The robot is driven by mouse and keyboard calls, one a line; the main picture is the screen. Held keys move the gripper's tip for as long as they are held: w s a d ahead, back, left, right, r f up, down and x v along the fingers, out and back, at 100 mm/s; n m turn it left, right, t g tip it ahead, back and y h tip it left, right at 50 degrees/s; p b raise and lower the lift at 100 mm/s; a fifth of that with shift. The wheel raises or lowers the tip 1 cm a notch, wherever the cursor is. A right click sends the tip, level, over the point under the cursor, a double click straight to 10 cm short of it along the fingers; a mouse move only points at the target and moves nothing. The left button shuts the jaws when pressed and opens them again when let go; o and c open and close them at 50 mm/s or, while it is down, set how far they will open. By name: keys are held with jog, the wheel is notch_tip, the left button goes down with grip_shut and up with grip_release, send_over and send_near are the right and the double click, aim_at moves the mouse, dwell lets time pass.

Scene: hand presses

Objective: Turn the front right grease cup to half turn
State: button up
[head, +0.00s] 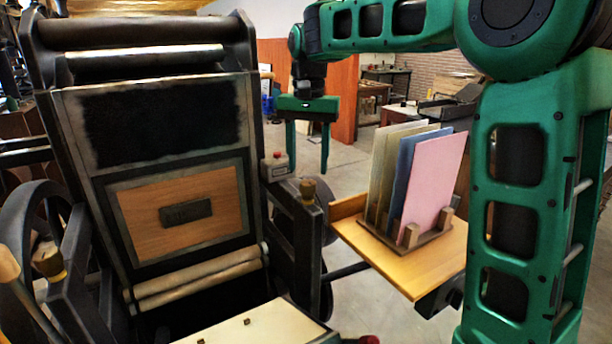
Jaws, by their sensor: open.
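A small brass grease cup (308,190) stands upright on top of the dark frame post at the right side of the hand press (62,120). Its turn position is too small to read. Another brass grease cup (49,263) sits on the left frame post. My gripper (308,145) hangs in the air above and behind the right cup in the picture, fingers pointing down. Its two green fingers are spread apart with nothing between them. It does not appear to touch the press or the cup.
A grey box with a red button (277,166) sits close beside the right cup. A wooden side shelf (440,265) holds upright sheets in a rack (425,235), right of the press. A pale board (255,325) lies at the front. Open floor shows behind my gripper.

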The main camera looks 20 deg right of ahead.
aim_at(308, 182)
notch_tip(308, 182, up, 6)
dwell(0.4)
dwell(0.3)
